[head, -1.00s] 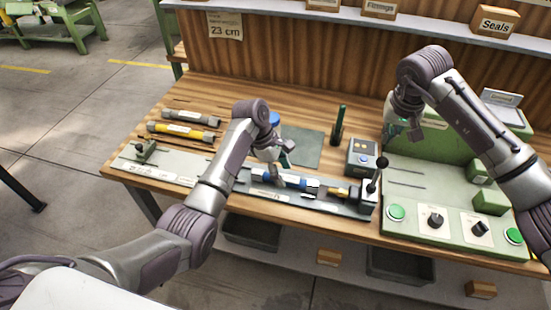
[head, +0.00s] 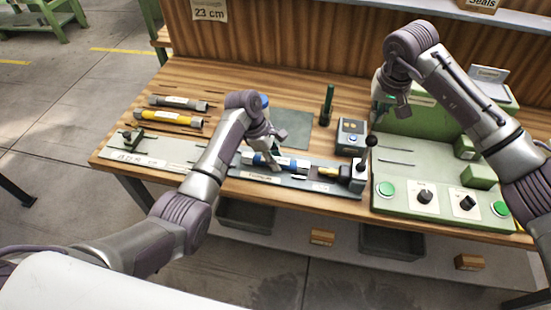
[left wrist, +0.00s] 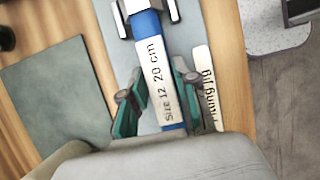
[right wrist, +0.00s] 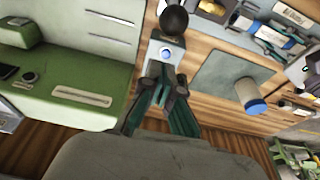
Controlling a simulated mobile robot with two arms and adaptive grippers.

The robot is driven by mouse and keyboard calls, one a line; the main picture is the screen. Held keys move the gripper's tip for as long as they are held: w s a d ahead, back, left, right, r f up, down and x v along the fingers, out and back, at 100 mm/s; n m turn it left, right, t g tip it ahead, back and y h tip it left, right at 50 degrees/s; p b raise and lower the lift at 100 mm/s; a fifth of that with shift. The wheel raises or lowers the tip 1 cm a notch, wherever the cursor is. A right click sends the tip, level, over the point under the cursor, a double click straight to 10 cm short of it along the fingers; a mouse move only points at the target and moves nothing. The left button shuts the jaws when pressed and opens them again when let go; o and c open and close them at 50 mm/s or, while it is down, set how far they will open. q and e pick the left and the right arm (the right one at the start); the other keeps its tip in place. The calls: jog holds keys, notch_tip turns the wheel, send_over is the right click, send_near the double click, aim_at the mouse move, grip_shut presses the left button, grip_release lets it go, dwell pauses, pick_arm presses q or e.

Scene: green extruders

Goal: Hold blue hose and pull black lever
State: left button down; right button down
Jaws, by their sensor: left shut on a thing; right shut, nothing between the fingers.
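The blue hose (head: 289,163) lies along the grey fixture on the bench, with a white band around it. In the left wrist view the hose (left wrist: 150,25) shows its white label reading "Size 12 20 cm". My left gripper (head: 272,150) is shut on the hose, its green fingers on either side of the label. The black lever (head: 371,141) stands at the right end of the fixture, its ball knob on top. In the right wrist view its round knob (right wrist: 174,20) is beyond the fingertips. My right gripper (right wrist: 165,88) is shut and empty, above and behind the lever, apart from it.
A dark green post (head: 326,106) stands behind. Grey and yellow cylinders (head: 174,118) lie at left.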

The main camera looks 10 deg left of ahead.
aim_at(373, 141)
jog(key=shift+s+x, duration=0.2)
jog(key=shift+x, duration=0.55)
jog(key=shift+s+x, duration=0.15)
jog(key=shift+x, duration=0.55)
jog(key=shift+s+x, duration=0.2)
jog(key=shift+x, duration=0.55)
jog(key=shift+s+f, duration=0.1)
jog(key=shift+s, duration=0.1)
jog(key=shift+s, duration=1.55)
jog(key=shift+s+f, duration=0.2)
jog(key=shift+s, duration=0.5)
